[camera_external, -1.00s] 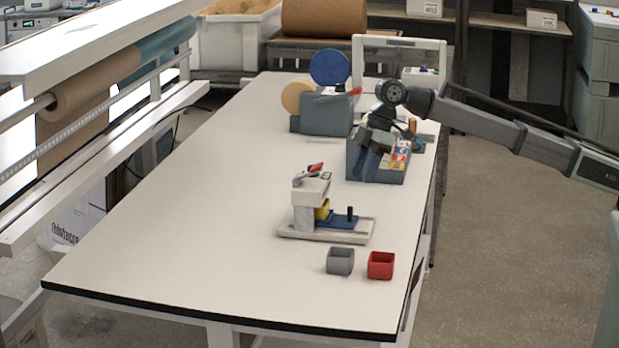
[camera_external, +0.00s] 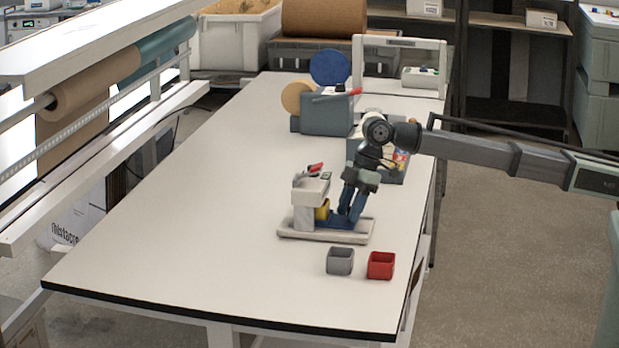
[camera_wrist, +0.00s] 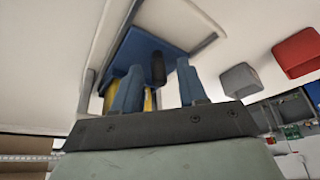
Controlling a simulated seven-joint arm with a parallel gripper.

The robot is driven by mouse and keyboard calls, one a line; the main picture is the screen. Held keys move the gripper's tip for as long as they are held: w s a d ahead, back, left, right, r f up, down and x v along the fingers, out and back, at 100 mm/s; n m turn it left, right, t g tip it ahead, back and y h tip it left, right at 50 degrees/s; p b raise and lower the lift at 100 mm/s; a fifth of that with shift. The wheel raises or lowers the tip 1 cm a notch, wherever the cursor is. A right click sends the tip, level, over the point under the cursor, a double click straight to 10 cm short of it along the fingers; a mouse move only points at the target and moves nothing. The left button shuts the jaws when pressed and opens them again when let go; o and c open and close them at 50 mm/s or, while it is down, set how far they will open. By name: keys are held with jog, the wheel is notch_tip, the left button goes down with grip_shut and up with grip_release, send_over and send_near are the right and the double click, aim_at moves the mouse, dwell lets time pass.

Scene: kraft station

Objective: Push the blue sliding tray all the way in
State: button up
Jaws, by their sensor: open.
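The blue sliding tray (camera_external: 337,223) lies low on the white base of a small press-like fixture (camera_external: 304,217), partly hidden by my fingers. It also shows in the wrist view (camera_wrist: 138,44). Its upright black knob (camera_wrist: 158,68) appears between my two fingers in the wrist view and is hidden in the external view. My gripper (camera_external: 350,217) is open and points down over the tray, just right of the fixture's head. Its blue fingers (camera_wrist: 160,82) stand apart on either side of the knob in the picture; contact cannot be told. A yellow block (camera_external: 322,210) sits beneath the head.
A grey bin (camera_external: 340,261) and a red bin (camera_external: 381,265) stand in front of the fixture. Behind my gripper is a grey box with small parts (camera_external: 395,177). A grey unit with a blue disc (camera_external: 326,112) stands farther back. The table's left side is clear.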

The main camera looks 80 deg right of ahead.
grip_shut()
dwell(0.6)
